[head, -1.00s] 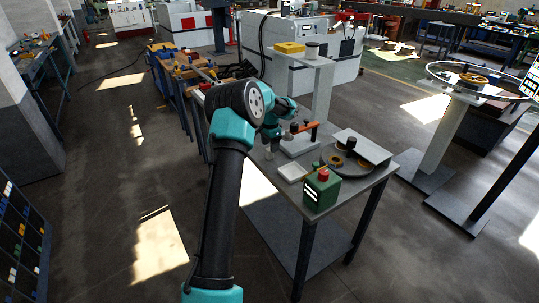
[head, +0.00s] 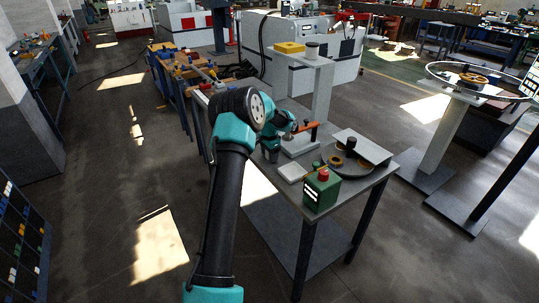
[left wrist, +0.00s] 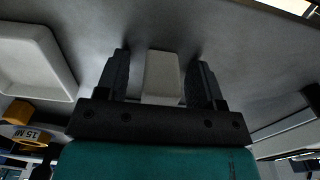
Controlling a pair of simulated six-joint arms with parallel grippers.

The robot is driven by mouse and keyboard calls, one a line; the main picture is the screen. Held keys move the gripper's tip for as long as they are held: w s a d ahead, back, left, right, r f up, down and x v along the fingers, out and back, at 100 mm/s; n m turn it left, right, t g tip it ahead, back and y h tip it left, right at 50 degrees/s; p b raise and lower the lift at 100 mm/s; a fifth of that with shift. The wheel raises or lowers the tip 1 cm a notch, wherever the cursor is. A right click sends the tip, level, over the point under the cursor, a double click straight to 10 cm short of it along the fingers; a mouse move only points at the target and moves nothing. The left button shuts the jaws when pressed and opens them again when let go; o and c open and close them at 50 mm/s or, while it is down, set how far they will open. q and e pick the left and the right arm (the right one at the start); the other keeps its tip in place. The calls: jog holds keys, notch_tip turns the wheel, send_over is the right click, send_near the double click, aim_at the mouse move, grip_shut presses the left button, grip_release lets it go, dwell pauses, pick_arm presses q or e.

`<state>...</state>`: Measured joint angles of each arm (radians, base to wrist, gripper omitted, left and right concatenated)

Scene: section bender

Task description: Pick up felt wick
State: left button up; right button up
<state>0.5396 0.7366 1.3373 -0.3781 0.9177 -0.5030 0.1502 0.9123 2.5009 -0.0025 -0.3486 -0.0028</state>
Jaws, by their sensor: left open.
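In the left wrist view a pale grey-white block, which looks like the felt wick (left wrist: 162,74), lies on the grey table top between the two dark fingers of my left gripper (left wrist: 161,62). The fingers are open, with a gap on each side of the block. In the head view my left gripper (head: 272,156) points down at the table's left side, partly behind my arm. The wick is not visible there, hidden by the gripper. My right gripper is not in view.
A shallow white tray (head: 291,172) sits close to the gripper; it also shows in the left wrist view (left wrist: 32,62). A green box (head: 321,191) with a red button, a dark round plate (head: 352,170) and an orange-handled tool (head: 304,129) share the table.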

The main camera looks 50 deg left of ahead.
pick_arm(q)
jog(key=c, duration=1)
jog(key=shift+r, duration=1.8)
jog(key=s+d+r, duration=0.1)
jog(key=s+d, duration=0.9)
jog(key=d, duration=0.2)
jog(key=shift+s+r, duration=0.2)
jog(key=shift+s, duration=0.1)
